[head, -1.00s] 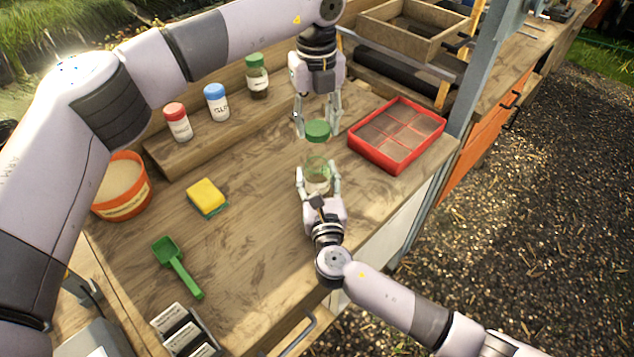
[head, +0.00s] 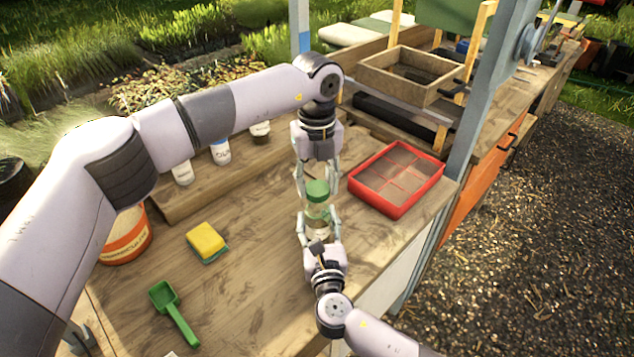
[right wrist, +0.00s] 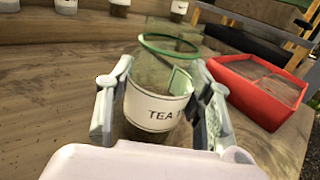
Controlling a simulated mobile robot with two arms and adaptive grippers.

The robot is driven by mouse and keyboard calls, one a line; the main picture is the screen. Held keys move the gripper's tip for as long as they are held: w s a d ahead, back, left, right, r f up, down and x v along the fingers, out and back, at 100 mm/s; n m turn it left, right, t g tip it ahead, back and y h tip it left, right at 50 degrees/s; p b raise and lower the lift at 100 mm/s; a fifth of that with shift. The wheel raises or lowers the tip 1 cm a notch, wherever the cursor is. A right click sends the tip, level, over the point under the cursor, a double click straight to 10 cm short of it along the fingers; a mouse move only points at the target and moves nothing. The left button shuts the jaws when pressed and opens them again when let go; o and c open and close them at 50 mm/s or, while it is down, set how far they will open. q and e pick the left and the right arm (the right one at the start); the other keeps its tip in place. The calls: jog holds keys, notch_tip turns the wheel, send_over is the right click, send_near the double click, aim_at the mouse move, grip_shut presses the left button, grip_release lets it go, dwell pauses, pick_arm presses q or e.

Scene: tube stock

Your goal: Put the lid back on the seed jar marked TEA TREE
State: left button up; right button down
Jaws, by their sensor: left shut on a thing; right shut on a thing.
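The glass seed jar (head: 318,229) stands upright between the fingers of my right gripper (head: 318,222), which is shut on it. In the right wrist view the jar (right wrist: 152,106) shows a white label reading "TEA T", the rest hidden by a finger, dark contents, and a green ring near its top. My right gripper shows there too (right wrist: 160,105). The green lid (head: 317,188) is between the fingertips of my left gripper (head: 316,194), shut on it, directly above the jar. I cannot tell whether lid and jar touch.
Jars stand on the back shelf, partly behind my left arm, such as a white-labelled one (head: 221,153). A red tray (head: 397,205) is close on the right. A sponge (head: 206,240), green scoop (head: 172,312) and orange tub (head: 127,240) lie left.

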aim_at(317, 223)
pick_arm(q)
jog(key=shift+f, duration=0.55)
jog(key=shift+f, duration=0.15)
jog(key=shift+f, duration=0.75)
jog(key=shift+f, duration=0.6)
